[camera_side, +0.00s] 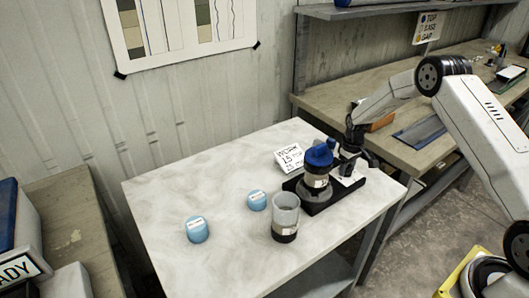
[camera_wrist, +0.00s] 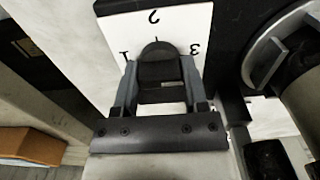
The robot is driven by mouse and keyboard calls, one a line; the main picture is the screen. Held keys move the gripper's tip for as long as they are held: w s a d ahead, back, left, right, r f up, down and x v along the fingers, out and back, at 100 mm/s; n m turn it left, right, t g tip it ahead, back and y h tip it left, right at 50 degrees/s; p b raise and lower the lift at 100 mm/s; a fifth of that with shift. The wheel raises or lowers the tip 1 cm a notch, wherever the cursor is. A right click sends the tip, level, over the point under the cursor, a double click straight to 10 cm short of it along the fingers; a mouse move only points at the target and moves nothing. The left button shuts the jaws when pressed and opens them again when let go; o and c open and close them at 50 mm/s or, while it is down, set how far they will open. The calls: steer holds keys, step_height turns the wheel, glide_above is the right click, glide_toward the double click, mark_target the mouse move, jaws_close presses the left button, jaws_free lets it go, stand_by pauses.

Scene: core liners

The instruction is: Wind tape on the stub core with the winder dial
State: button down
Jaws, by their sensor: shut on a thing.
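The black winder base (camera_side: 318,203) stands on the white table with a turntable on it. My gripper (camera_wrist: 158,88) is shut on the knob, one finger on each side. In the side view my gripper (camera_side: 348,160) is behind and right of the core, and the knob is hidden.
A clear cylinder (camera_side: 285,212) with dark contents at the bottom stands in front of the winder.

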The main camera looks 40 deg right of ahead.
mark_target(348, 166)
steer(key=shift+c, duration=0.6)
jaws_free()
steer(key=shift+r, duration=0.1)
steer(key=shift+r, duration=3.85)
